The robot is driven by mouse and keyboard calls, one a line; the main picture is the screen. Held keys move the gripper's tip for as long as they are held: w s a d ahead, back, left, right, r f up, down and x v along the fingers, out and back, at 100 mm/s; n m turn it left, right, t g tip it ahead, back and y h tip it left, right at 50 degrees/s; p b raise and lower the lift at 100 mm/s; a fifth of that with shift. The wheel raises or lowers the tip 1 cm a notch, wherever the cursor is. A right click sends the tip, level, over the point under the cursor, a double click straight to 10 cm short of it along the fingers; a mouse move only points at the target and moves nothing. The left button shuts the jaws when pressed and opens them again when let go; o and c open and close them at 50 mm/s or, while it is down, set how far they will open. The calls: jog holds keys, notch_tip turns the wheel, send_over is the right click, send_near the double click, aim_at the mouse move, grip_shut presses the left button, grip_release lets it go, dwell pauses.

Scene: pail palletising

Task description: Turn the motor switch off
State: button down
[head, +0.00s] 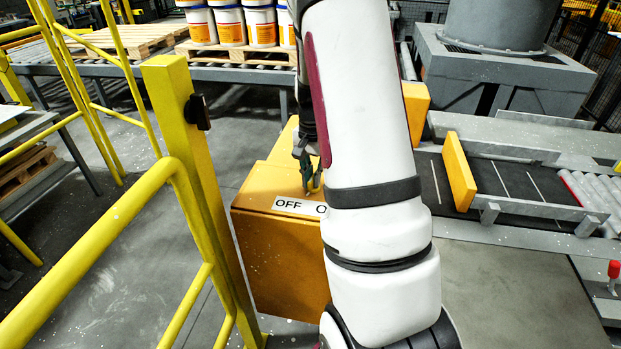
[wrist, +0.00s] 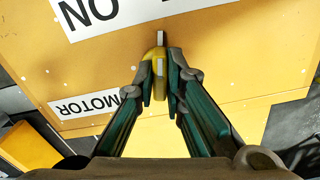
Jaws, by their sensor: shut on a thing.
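The motor switch is a yellow knob with a white mark (wrist: 159,68) on the orange control box (head: 265,188). In the wrist view, my gripper (wrist: 160,88) is shut on the knob, one finger on each side. The white mark lines up with the fingers, beside a label with "ON" and near a "MOTOR" label. In the head view, my gripper (head: 311,178) is at the box's top, above the label that reads "OFF". My arm hides the right part of that label and much of the box.
A yellow guard rail and post (head: 180,130) stand close on the left. A conveyor with a yellow plate (head: 459,172) lies to the right. White pails (head: 230,24) stand on a pallet at the back. A red-topped lever (head: 614,269) is at the right edge.

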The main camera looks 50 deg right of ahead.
jog(key=shift+w+m+b, duration=0.1)
jog(key=shift+m+b, duration=0.25)
jog(key=shift+m, duration=1.75)
jog(key=c, duration=1.7)
grip_release()
jog(key=shift+o, duration=0.2)
notch_tip(320, 180, up, 12)
jog(key=shift+r, duration=0.1)
